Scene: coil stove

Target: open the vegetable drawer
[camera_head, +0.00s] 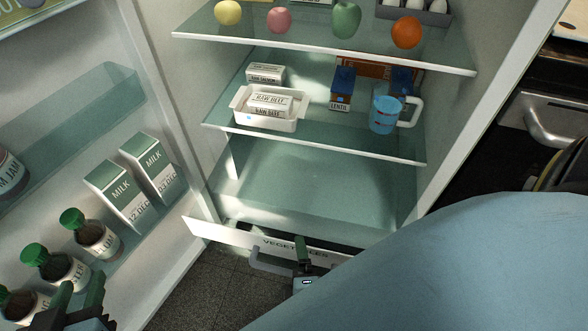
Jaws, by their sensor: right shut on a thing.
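The vegetable drawer (225,234) is at the bottom of the open fridge. Its white front reads "VEGETABLES" and stands out a little, with a dark gap showing behind its top edge. The drawer's grey handle (268,264) juts out from the front. My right gripper (302,262) is shut on the handle near its right end. My blue arm hides the right end of the drawer front. My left gripper (80,303) is at the lower left, in front of the door's bottles, with its fingers apart and nothing seen between them.
The fridge door (166,274) stands open at the left, holding milk cartons (118,192) and green-capped bottles (92,236). Glass shelves above hold fruit, a white dish (265,121) and a blue mug (385,112). Bare floor (215,290) shows below the drawer.

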